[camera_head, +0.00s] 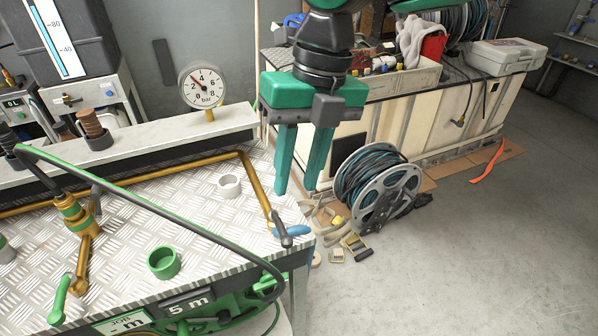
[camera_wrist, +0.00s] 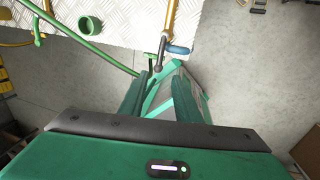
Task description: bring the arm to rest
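My gripper (camera_head: 295,190) hangs with its two green fingers pointing down, over the right end of the workbench. The fingers stand apart with a clear gap between them, and I see nothing held. In the wrist view my gripper (camera_wrist: 164,82) shows both fingers reaching toward the bench corner, with a teal shape visible between and beyond them. The fingers look clear of the blue-handled valve (camera_head: 291,230), but the exact height is hard to judge. My upper arm is cut off by the top of the head view.
The metal-topped workbench (camera_head: 205,225) carries a brass pipe (camera_head: 190,162), a green ring (camera_head: 164,262), a white ring (camera_head: 229,186) and a pressure gauge (camera_head: 202,87). A green-black hose (camera_head: 150,205) arches across it. A hose reel (camera_head: 378,190) stands on the floor. Open floor (camera_head: 480,260) lies right.

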